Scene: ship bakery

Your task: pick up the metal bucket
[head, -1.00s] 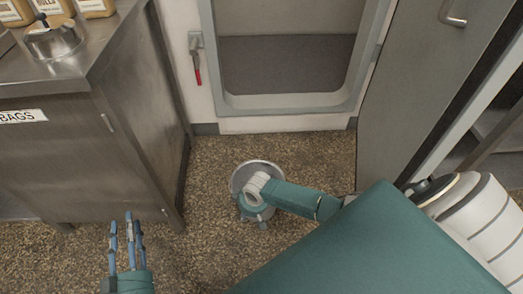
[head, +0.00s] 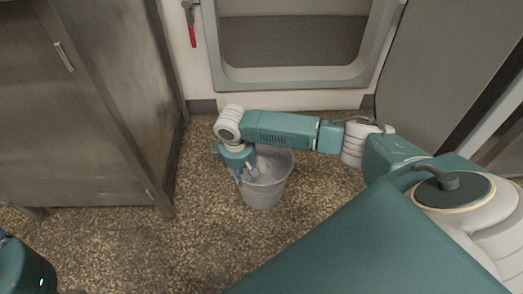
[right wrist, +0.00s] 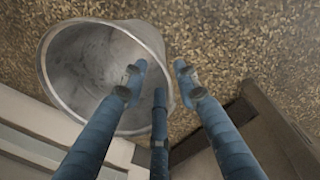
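The metal bucket (head: 268,190) stands upright on the speckled floor, grey and open at the top, with its inside partly visible. My right gripper (head: 238,177) points down at the bucket's left rim, and my right forearm crosses above the bucket's far side. In the right wrist view the bucket (right wrist: 75,55) fills the upper left. There the blue fingers of my right gripper (right wrist: 160,82) are spread apart near the rim. I cannot tell whether they touch it. My left gripper's fingers are out of view; only a teal part of my left arm shows at the lower left.
A steel cabinet (head: 85,110) stands at the left. A doorway with a raised grey frame (head: 290,80) is behind the bucket, with a red-handled lever (head: 191,30) beside it. A grey door panel (head: 430,70) is at the right. The floor (head: 185,240) around the bucket is clear.

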